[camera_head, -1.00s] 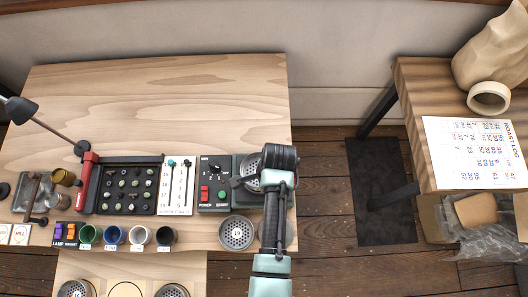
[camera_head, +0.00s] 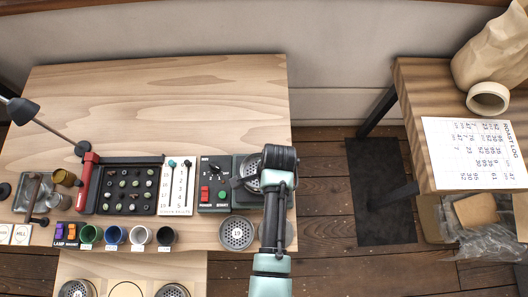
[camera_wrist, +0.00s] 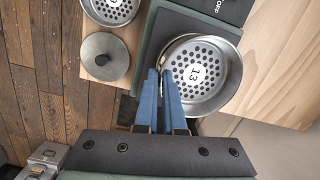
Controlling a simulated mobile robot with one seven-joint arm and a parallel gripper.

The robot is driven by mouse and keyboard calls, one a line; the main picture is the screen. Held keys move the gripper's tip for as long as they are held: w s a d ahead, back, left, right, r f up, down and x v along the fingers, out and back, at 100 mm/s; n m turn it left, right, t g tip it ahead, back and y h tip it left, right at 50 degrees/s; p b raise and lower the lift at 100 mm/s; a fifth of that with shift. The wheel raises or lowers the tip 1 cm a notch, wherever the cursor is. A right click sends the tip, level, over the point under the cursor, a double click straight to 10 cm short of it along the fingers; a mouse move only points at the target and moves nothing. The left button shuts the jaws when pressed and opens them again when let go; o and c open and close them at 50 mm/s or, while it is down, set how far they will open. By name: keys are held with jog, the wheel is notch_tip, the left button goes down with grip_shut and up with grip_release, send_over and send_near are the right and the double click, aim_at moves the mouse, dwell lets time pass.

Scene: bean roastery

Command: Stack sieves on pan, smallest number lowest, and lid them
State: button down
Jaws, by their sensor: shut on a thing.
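My gripper (camera_wrist: 162,76) is shut on the near rim of a round metal sieve (camera_wrist: 203,75) marked 13. The sieve is over the dark green platform of the switch unit. A second metal rim shows just beyond its edge, perhaps the pan; I cannot tell whether they touch. In the head view the held sieve (camera_head: 251,180) is partly hidden by my gripper (camera_head: 262,183). Another sieve (camera_head: 237,233) lies on the table to the left of my arm; it also shows in the wrist view (camera_wrist: 110,10). The grey knobbed lid (camera_wrist: 104,58) lies beside it, mostly hidden by my arm in the head view.
Two more sieves (camera_head: 76,289) (camera_head: 172,291) sit on a lower wooden surface, with an empty ring mark between them. The switch unit (camera_head: 213,185), a number board, a bean tray and several cups stand to the left. The back of the table (camera_head: 170,100) is clear.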

jog(key=shift+f+b, duration=0.6)
jog(key=shift+f, duration=0.2)
jog(key=c, duration=1.3)
grip_release()
jog(key=shift+r, duration=0.15)
notch_tip(320, 180, up, 11)
jog(key=d+p, duration=0.1)
jog(key=p, duration=1)
jog(key=shift+d, duration=0.15)
